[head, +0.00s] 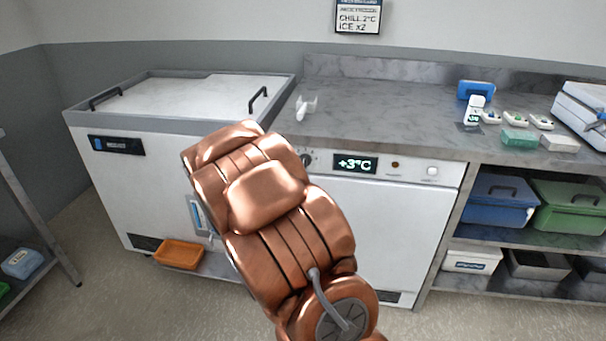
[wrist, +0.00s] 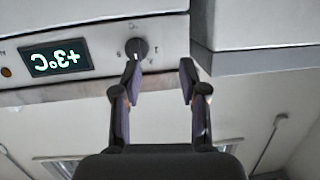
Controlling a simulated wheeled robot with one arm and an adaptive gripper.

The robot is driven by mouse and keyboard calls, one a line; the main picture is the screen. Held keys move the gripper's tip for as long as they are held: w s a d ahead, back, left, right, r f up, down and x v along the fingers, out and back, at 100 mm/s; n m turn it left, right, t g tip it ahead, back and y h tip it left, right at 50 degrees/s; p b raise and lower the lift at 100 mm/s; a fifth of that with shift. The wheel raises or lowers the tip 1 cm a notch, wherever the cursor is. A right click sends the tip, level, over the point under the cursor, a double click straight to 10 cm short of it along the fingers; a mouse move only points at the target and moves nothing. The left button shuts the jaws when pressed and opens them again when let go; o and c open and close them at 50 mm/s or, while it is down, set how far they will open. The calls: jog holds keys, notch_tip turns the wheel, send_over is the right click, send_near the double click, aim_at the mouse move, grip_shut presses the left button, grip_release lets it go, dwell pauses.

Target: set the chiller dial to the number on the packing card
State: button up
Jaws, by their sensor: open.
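The packing card (head: 358,18) on the back wall reads "CHILL 2°C" and "ICE x2". The chiller display (head: 355,164) reads +3°C in the head view; the wrist view shows the same display (wrist: 56,58) upside down. The dark round chiller dial (wrist: 136,48) sits beside the display on the white front panel; in the head view the dial (head: 306,159) shows just past my arm's edge. My gripper (wrist: 159,78) is open and empty. Its left finger in the wrist view is close to the dial; I cannot tell if they touch. My arm hides the gripper in the head view.
The marble counter (head: 390,108) holds a clear scoop-like item (head: 305,107) and several small items at right. Shelves with bins (head: 497,200) stand at right.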

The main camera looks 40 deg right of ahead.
aim_at(304, 163)
jog(key=shift+w+d+t+h+b, duration=0.15)
jog(key=shift+w+d+h, duration=0.35)
jog(key=shift+d, duration=1.25)
jog(key=shift+w+d+t+h+b, duration=0.1)
jog(key=shift+w+d+h, duration=0.4)
jog(key=shift+d, duration=1.25)
jog(key=shift+w+d+t+h+b, duration=0.15)
jog(key=shift+w+d+h, duration=0.3)
jog(key=shift+d, duration=1.3)
grip_shut()
